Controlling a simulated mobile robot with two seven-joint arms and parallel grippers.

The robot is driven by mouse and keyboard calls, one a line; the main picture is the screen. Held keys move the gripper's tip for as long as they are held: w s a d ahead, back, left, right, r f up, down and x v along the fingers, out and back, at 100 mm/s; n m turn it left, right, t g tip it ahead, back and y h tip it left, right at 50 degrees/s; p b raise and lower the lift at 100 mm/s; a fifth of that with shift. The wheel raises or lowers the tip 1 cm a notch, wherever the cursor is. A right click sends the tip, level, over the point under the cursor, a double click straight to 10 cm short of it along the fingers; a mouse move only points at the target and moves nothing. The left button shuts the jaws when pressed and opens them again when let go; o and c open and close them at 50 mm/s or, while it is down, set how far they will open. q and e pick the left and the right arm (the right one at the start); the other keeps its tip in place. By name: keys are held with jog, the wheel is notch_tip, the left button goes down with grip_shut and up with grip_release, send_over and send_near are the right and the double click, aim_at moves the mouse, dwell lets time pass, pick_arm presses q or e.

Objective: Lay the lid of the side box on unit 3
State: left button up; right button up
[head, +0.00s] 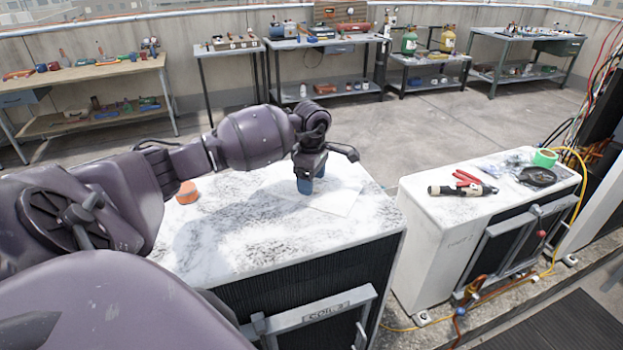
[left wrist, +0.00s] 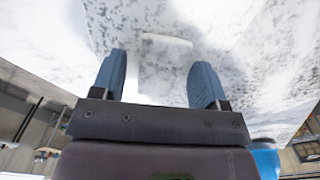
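Unit 3 (head: 230,240) is the near condenser, with a speckled white top and a numbered plate on its dark front. My left gripper (head: 309,188) is over the rear right part of this top, blue fingers pointing down. A pale, flat, squarish piece (head: 342,203) lies at the fingers; I cannot tell for sure whether it is the lid. In the left wrist view my left gripper (left wrist: 160,80) has its fingers wide apart, with the pale piece (left wrist: 166,62) showing between them and clear of both. I cannot make out the side box. My right gripper is out of view.
An orange roll (head: 187,193) stands on unit 3 at the left. A second condenser (head: 425,225) to the right carries pliers (head: 467,179), a black tool, a black coil and green tape (head: 545,158). A gap separates the condensers. Benches with tools line the wall.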

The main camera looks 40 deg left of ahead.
pick_arm(q)
jog(key=shift+r, duration=0.1)
jog(key=shift+r, duration=0.3)
notch_tip(320, 180, up, 12)
jog(key=b, duration=0.1)
jog(key=shift+f, duration=0.25)
dwell(0.4)
